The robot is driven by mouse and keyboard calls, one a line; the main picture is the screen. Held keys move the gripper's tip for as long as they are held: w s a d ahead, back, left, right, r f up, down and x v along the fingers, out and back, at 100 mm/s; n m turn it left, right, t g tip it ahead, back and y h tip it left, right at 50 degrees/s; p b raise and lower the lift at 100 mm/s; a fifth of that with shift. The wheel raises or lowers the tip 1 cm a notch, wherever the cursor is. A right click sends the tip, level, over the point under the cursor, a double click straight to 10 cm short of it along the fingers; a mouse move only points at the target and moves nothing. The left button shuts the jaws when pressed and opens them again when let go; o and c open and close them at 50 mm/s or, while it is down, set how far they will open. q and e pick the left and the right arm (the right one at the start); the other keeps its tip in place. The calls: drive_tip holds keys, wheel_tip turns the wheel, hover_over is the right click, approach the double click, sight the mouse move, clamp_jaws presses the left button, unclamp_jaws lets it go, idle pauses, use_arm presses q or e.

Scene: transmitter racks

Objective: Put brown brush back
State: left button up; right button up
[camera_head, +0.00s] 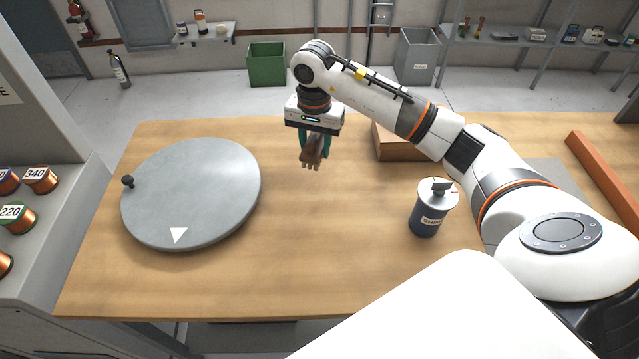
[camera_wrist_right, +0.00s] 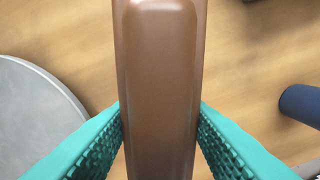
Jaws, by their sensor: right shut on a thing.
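My right gripper (camera_head: 315,148) is shut on the brown brush (camera_head: 311,158) and holds it above the middle of the wooden table. In the right wrist view the brush (camera_wrist_right: 158,75) fills the centre as a smooth brown bar. The teal fingers of the gripper (camera_wrist_right: 160,135) press on both its sides. The brush's lower end shows several short prongs in the head view. I cannot tell the exact gap between it and the table. My left gripper is not in view.
A round grey turntable (camera_head: 195,190) with a black knob and white triangle lies left on the table (camera_head: 300,270). A dark blue canister (camera_head: 428,222) with a grey lid stands right. A brown box (camera_head: 395,145) is partly behind my arm. The table's front middle is clear.

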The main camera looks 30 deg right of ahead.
drive_tip(key=p, duration=0.1)
hover_over(319, 184)
drive_tip(key=shift+m, duration=0.3)
wheel_tip(319, 184, down, 7)
wheel_tip(319, 184, down, 4)
drive_tip(key=shift+r+p, duration=0.15)
drive_tip(key=shift+p, duration=0.25)
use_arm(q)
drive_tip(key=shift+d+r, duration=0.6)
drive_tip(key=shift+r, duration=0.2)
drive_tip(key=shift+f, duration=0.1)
use_arm(e)
drive_tip(key=shift+f+b, duration=0.2)
drive_tip(key=shift+b, duration=0.1)
drive_tip(key=o, duration=0.9)
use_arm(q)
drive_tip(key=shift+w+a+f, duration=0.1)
use_arm(e)
drive_tip(key=shift+o, duration=0.2)
drive_tip(key=shift+r, duration=0.1)
